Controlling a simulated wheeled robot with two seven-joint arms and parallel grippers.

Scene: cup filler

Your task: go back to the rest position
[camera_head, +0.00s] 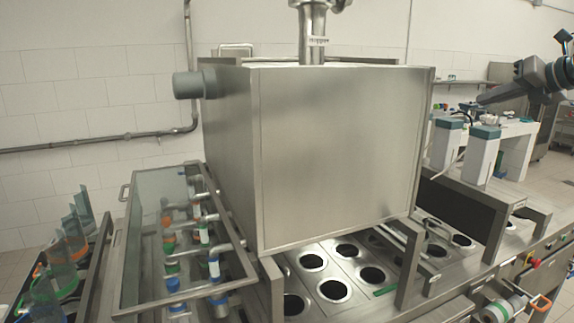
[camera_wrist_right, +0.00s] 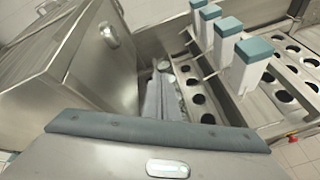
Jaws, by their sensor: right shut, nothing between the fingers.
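My right gripper (camera_head: 488,97) is at the upper right of the head view, at the end of a dark arm that comes in from the right edge. It is raised above the right part of the machine, apart from it. It is shut and holds nothing. My left gripper is not in view.
A large steel box (camera_head: 340,150) fills the middle of the machine. White posts with teal caps (camera_head: 484,132) stand to its right. Round cup holes (camera_head: 372,275) line the deck in front. An open glazed frame (camera_head: 150,225) is at left.

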